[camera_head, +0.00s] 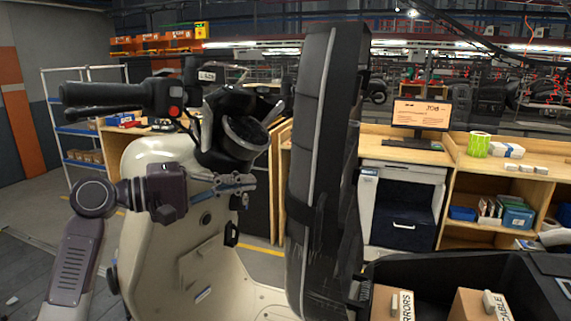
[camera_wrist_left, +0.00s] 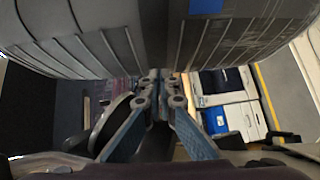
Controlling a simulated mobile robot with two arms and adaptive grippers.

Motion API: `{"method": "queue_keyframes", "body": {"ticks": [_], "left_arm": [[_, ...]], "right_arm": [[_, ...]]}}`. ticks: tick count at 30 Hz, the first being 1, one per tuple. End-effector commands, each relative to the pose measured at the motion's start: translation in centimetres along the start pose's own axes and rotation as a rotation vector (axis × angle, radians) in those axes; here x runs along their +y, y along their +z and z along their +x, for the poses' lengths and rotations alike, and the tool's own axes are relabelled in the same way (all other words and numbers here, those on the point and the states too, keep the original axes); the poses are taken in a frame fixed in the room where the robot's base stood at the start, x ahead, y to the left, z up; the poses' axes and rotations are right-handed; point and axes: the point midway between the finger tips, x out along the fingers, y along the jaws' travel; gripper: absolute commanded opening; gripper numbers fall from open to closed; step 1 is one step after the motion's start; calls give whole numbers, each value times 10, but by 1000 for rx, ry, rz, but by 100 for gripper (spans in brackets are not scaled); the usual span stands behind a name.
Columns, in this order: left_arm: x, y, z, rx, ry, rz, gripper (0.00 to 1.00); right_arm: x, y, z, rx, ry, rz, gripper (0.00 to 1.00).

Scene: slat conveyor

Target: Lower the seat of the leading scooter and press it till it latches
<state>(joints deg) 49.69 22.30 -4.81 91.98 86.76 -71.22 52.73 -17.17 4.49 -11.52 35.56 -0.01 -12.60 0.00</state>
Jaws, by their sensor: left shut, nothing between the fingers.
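The black seat (camera_head: 318,150) of the cream scooter (camera_head: 165,215) stands raised, nearly upright, in the middle of the head view. Its ribbed surface (camera_wrist_left: 80,35) fills the top of the left wrist view. My left gripper (camera_head: 250,184) is shut and empty, in front of the scooter's handlebar column. In the head view its fingertips point at the seat's left side, with a gap between. The left wrist view shows the fingertips (camera_wrist_left: 162,88) close to the seat's lower edge there; I cannot tell whether they touch. The seat's latch is not clearly visible. My right gripper is not in view.
The open black storage bin (camera_head: 400,270) right of the seat holds labelled cardboard boxes (camera_head: 480,304). The handlebar (camera_head: 115,95) and round instrument (camera_head: 243,135) are close above my left gripper. A wooden workbench (camera_head: 455,158) with a monitor (camera_head: 421,115) stands behind.

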Motion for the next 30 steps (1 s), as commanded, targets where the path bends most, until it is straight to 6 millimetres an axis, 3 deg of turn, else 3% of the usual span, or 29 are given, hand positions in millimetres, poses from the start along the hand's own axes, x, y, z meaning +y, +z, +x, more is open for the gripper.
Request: {"method": "queue_keyframes", "body": {"ticks": [2,6,21,30], "left_arm": [[19,-3,-4,-8,31,-18,0],[31,-3,0,-17,49,-33,0],[35,-2,81,-16,48,-32,0],[32,-2,95,-14,47,-28,0]], "right_arm": [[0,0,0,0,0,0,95],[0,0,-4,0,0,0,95],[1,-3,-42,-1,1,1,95],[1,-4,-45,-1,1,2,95]]}}
